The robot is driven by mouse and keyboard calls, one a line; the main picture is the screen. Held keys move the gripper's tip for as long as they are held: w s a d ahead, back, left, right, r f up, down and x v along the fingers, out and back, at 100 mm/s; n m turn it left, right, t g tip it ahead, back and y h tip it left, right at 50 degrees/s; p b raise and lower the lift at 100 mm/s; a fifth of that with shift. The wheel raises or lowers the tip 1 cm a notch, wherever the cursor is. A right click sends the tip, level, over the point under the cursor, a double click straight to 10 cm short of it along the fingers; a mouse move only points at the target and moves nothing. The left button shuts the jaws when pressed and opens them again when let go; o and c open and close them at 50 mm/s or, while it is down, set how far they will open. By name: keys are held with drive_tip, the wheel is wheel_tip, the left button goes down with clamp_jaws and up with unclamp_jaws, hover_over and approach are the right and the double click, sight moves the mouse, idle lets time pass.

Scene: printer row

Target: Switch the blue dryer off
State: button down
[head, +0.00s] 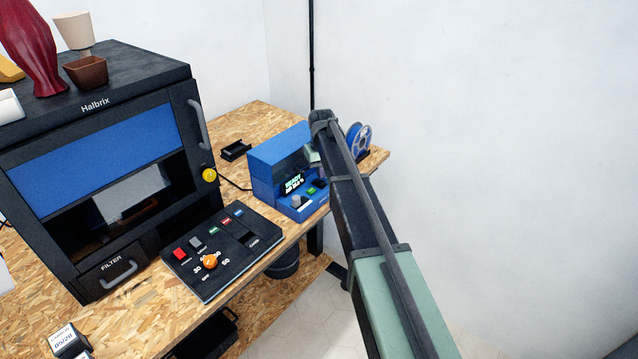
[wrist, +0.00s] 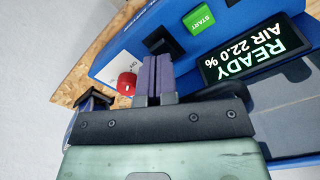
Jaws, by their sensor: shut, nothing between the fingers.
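The blue dryer (head: 277,155) stands on the wooden bench, its lit display (head: 293,182) reading READY and an AIR value. In the wrist view the display (wrist: 258,52) reads READY AIR 22.0 %, upside down. A green START button (wrist: 199,19) and a red switch (wrist: 127,84) with small lettering beside it sit on the blue front. My gripper (wrist: 157,66) is shut and empty, its fingertips close to the right of the red switch. I cannot tell whether they touch anything. In the head view my arm hides the fingers and the dryer's right side.
A black Halbrix machine (head: 110,140) stands to the left, with a control panel (head: 222,250) in front of it. A blue spool (head: 358,140) stands behind the dryer and a small black tray (head: 235,151) lies left of it. A dark bin (head: 284,265) is below the bench.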

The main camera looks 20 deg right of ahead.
sight(321, 182)
drive_tip(key=shift+f+b, duration=1.1)
drive_tip(key=shift+f, duration=0.05)
idle(0.3)
wheel_tip(321, 182, up, 7)
drive_tip(key=p, duration=0.7)
drive_tip(key=shift+r, duration=0.1)
drive_tip(key=s+a+f+b, duration=0.2)
drive_tip(key=s+f+b, duration=0.2)
drive_tip(key=s, duration=0.7)
drive_tip(key=s+a+f+b, duration=0.3)
drive_tip(key=s+f+b, duration=0.1)
drive_tip(key=s, duration=0.7)
drive_tip(key=s+a+f+m+b, duration=0.1)
drive_tip(key=s+a+f+b, duration=0.1)
drive_tip(key=s, duration=0.9)
drive_tip(key=shift+s+a+f+b, duration=0.25)
drive_tip(key=shift+s+f+b, duration=0.15)
drive_tip(key=shift+f+b, duration=0.55)
